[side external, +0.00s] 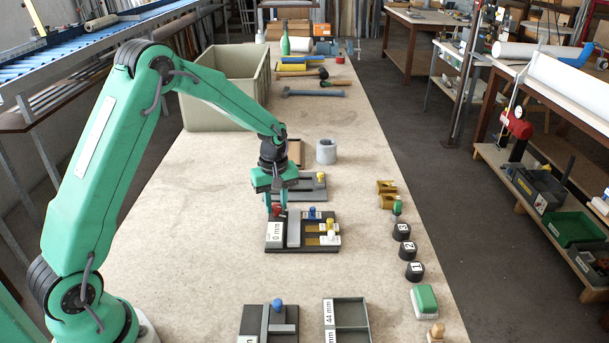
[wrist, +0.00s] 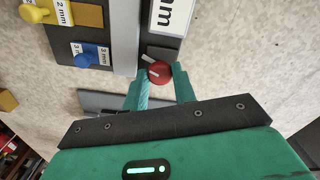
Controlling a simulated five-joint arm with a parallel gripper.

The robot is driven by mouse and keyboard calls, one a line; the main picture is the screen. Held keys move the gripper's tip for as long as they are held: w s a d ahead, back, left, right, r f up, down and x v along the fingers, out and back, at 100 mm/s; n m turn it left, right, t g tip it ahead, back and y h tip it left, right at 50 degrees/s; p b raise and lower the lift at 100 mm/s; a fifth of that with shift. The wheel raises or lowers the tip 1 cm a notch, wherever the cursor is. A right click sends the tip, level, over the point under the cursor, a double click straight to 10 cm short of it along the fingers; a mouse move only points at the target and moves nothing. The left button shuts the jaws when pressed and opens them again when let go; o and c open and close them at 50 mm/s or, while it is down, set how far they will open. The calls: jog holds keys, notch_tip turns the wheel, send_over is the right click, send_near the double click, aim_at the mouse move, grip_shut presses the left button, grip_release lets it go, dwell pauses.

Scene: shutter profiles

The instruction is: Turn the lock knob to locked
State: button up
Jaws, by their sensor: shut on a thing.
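The red lock knob (wrist: 159,72) has a white pointer line, seen slanting toward the upper left in the wrist view. It sits on a dark fixture (side external: 270,246) with a grey bar and a white "0 mm" label (side external: 275,234). In the side view the knob (side external: 277,210) shows small beneath the fingers. My gripper (wrist: 161,78) points down at the fixture, its green fingers on either side of the knob and shut on it. In the side view my gripper (side external: 275,207) is at the fixture's far left corner. The fingers partly hide the knob's sides.
The fixture also carries a blue knob (wrist: 90,56) and a yellow knob (wrist: 35,14) beside marked strips. Another dark fixture (side external: 312,188) lies just behind. Black numbered knobs (side external: 408,250) stand to the right. A large bin (side external: 225,90) stands at the back left.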

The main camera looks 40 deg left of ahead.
aim_at(277, 206)
jog(key=m, duration=0.7)
jog(key=shift+r, duration=0.1)
jog(key=m, duration=0.6)
jog(key=shift+m, duration=0.4)
jog(key=o, duration=1)
notch_tip(277, 206, up, 7)
jog(key=shift+f, duration=0.1)
jog(key=shift+r, duration=0.5)
jog(key=shift+r, duration=0.1)
